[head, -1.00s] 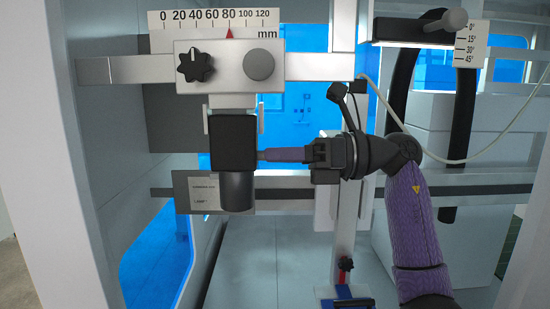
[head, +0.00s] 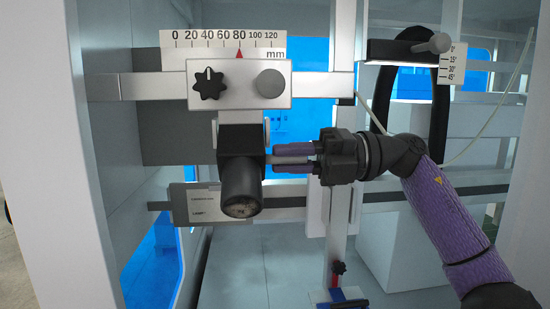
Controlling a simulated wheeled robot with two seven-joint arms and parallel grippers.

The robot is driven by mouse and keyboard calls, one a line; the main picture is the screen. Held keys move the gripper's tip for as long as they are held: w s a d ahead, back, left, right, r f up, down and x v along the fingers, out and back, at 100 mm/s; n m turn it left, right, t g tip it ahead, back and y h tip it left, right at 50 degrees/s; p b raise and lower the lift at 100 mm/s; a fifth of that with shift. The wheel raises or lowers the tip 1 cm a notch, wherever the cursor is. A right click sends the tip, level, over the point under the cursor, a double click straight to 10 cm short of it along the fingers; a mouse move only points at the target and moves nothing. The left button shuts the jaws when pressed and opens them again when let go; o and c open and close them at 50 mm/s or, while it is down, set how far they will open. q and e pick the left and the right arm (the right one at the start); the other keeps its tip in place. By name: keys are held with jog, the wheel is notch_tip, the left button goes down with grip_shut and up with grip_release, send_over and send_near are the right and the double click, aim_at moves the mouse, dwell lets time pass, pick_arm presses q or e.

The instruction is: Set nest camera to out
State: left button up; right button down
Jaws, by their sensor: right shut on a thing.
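The nest camera is a black box-shaped body (head: 241,140) with a round lens barrel (head: 240,187). It hangs below a silver carriage (head: 239,84), between light side brackets. Its barrel is tilted toward me, and part of the round lens face shows at the lower end. My right gripper (head: 275,157) comes from the right, with its purple-grey fingers at the camera's right side. It is shut on a small light part beside the camera, mostly hidden between the fingers. My left gripper is out of view.
The carriage sits on a horizontal rail (head: 135,87). It has a black star knob (head: 209,84) and a grey round knob (head: 270,84). The red pointer is near 80 on the mm scale (head: 220,40). A lower rail with a labelled plate (head: 202,203) is behind the camera. An angle plate (head: 451,63) is at upper right.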

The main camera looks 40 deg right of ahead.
jog(key=shift+s+r+m+p, duration=0.15)
jog(key=shift+r+m+p, duration=0.25)
jog(key=shift+m, duration=0.5)
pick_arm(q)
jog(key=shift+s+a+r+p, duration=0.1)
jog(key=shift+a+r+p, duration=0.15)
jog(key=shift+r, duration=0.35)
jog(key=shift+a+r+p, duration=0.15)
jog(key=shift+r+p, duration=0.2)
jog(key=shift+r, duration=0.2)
pick_arm(e)
jog(key=shift+s+a+r+m, duration=0.1)
jog(key=shift+r+m, duration=0.3)
jog(key=shift+m, duration=0.65)
jog(key=shift+s+r+m, duration=0.1)
jog(key=shift+r+m, duration=0.25)
jog(key=shift+m, duration=0.7)
jog(key=c, duration=0.6)
grip_release()
